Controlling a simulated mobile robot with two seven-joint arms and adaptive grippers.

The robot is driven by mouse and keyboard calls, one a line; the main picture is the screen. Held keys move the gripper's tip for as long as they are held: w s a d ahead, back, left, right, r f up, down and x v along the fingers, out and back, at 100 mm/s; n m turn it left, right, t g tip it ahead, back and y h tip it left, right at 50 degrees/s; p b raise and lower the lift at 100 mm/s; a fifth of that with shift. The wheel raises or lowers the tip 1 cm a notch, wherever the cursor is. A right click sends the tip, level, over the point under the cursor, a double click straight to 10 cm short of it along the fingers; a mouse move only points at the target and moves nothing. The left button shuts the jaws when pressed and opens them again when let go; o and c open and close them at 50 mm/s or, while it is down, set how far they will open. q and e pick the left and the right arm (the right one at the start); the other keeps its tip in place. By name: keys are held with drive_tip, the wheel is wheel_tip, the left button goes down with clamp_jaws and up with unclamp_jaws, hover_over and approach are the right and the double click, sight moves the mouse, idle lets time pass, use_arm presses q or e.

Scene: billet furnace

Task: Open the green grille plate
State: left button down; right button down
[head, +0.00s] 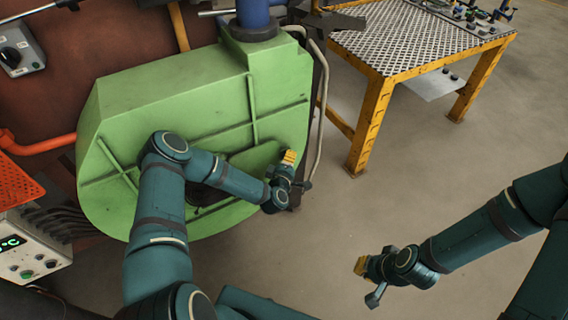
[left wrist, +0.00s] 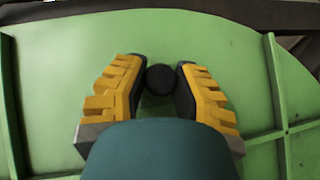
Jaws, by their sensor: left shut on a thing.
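The green grille plate (head: 222,95) is a large rounded cover with raised ribs, standing upright at the left of the head view. Its green face also fills most of the left wrist view (left wrist: 65,50). My left gripper (head: 289,158) is at the plate's lower right side. In the left wrist view, its yellow-padded fingers (left wrist: 160,88) are shut on a dark round knob (left wrist: 160,77) in front of the green face. The knob is hidden in the head view. My right gripper (head: 364,272) hangs over the floor, away from the plate; its jaw gap is not clear.
A yellow-framed table (head: 400,45) with a patterned metal top and several small items stands at the back right. A control box (head: 30,250) with a green display is at the lower left. A blue cylinder (head: 253,15) rises above the plate. Open floor (head: 330,220) lies between plate and table.

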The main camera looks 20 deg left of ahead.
use_arm(q)
drive_tip(key=c, duration=0.7)
unclamp_jaws()
drive_tip(key=v, duration=1.2)
drive_tip(key=shift+d, duration=0.1)
drive_tip(key=s+d+f+m+g+h, duration=0.2)
drive_tip(key=s+d+m+g+h, duration=0.5)
drive_tip(key=d+m, duration=0.3)
drive_tip(key=s+m+g, duration=0.1)
drive_tip(key=s+g, duration=0.1)
drive_tip(key=s, duration=0.1)
drive_tip(key=s+r+m+g+y, duration=0.1)
drive_tip(key=s+m+g, duration=0.1)
drive_tip(key=s, duration=0.2)
drive_tip(key=s+r+m+g, duration=0.1)
drive_tip(key=s+m+g, duration=0.1)
drive_tip(key=s+g, duration=0.1)
drive_tip(key=shift+s+y, duration=0.4)
drive_tip(key=shift+s, duration=0.1)
